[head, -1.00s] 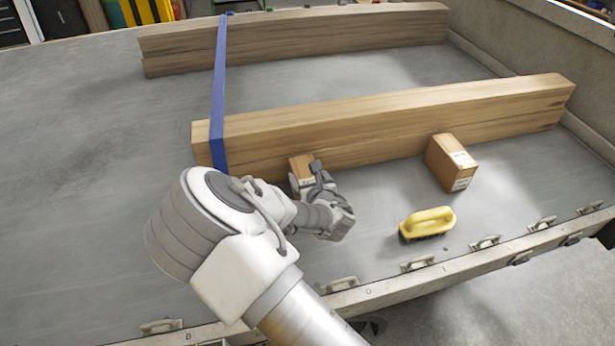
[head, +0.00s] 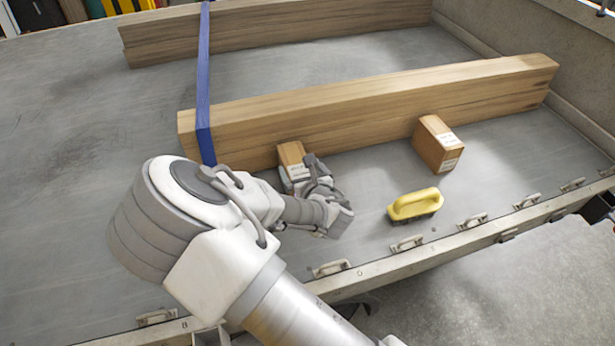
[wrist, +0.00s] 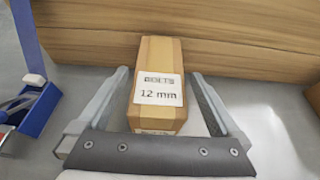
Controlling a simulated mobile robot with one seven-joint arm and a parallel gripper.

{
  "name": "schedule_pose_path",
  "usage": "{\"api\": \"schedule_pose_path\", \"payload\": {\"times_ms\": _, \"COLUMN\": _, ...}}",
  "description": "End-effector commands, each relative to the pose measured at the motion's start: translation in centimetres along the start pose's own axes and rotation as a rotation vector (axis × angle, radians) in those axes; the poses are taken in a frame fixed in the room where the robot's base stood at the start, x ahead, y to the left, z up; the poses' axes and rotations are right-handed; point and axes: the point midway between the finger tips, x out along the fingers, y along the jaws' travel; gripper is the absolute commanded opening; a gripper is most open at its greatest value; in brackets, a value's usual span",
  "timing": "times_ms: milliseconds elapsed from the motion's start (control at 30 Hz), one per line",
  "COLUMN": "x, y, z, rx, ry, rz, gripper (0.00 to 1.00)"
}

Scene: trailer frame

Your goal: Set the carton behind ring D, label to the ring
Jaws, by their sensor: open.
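A brown carton (head: 291,154) stands on the deck close to the front face of the near beam. In the wrist view the carton (wrist: 160,88) has a white label marked "12 mm" facing my gripper and the deck's front edge. My gripper (head: 297,182) is open on the carton's front side; in the wrist view the fingers (wrist: 160,74) spread left and right of the carton with gaps. Metal rings line the front edge, one (head: 332,268) roughly in front of the carton. A letter that looks like D is beside it, hard to read.
A second labelled carton (head: 436,146) stands to the right, by the beam. A yellow brush (head: 414,204) lies in front of it. The near beam (head: 370,105) blocks the space behind, with a blue strap (head: 204,90) over its left end. Deck between the cartons is clear.

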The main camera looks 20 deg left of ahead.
Motion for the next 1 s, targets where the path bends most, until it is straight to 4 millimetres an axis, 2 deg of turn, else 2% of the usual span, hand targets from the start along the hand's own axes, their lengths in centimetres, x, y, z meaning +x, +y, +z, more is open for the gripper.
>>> {"api": "schedule_pose_path", "payload": {"times_ms": 33, "x": -1.2, "y": 0.1, "z": 0.1, "rx": 0.0, "ry": 0.002, "rz": 0.0, "gripper": 1.0}}
{"api": "schedule_pose_path", "payload": {"times_ms": 200, "x": -4.4, "y": 0.0, "z": 0.1, "rx": 0.001, "ry": 0.001, "rz": -0.001, "gripper": 1.0}}
{"api": "schedule_pose_path", "payload": {"times_ms": 400, "x": -6.8, "y": 0.0, "z": 0.1, "rx": 0.0, "ry": 0.001, "rz": 0.0, "gripper": 1.0}}
{"api": "schedule_pose_path", "payload": {"times_ms": 833, "x": -7.6, "y": -0.3, "z": 0.1, "rx": 0.024, "ry": 0.003, "rz": -0.01, "gripper": 1.0}}
{"api": "schedule_pose_path", "payload": {"times_ms": 933, "x": -7.7, "y": -1.9, "z": 0.2, "rx": 0.14, "ry": 0.021, "rz": -0.058, "gripper": 1.0}}
{"api": "schedule_pose_path", "payload": {"times_ms": 1000, "x": -8.0, "y": -3.7, "z": 0.2, "rx": 0.288, "ry": 0.042, "rz": -0.117, "gripper": 1.0}}
